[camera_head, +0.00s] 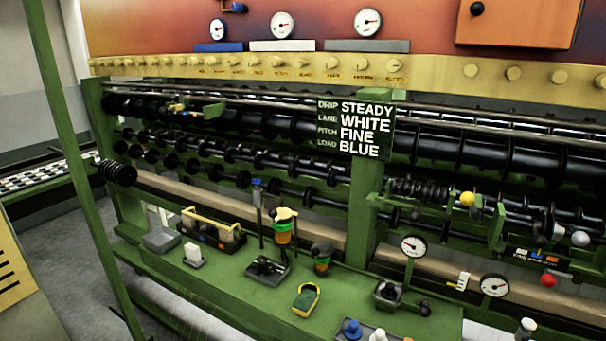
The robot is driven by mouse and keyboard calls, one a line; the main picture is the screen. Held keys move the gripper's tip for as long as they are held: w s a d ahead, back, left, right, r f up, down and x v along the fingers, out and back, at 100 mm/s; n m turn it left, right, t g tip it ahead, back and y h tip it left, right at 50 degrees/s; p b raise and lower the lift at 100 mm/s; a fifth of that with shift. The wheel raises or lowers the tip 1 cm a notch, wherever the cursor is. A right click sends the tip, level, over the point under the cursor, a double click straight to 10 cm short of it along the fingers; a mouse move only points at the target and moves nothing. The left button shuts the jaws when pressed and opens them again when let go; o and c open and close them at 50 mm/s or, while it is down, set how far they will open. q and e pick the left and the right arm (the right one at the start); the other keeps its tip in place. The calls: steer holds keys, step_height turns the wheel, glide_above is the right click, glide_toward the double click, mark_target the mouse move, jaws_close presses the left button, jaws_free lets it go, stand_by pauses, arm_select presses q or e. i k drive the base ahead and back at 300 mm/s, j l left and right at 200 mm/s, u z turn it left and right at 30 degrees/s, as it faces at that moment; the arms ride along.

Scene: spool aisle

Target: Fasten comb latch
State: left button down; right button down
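A dark, comb-like row of teeth (418,190) sits in a green frame on the machine, right of the sign. A yellow ball knob (467,199) stands at its right end. A grey ball knob (580,238) and a red ball knob (548,280) are lower at the right. I cannot tell which part is the comb latch, or whether it is open or fastened. Neither of my grippers is in view.
A sign (366,130) reads steady, white, fine, blue. A green post (75,140) stands at the left.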

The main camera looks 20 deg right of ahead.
mark_target(467, 198)
steer(key=l+z, duration=0.15)
steer(key=z, duration=1.5)
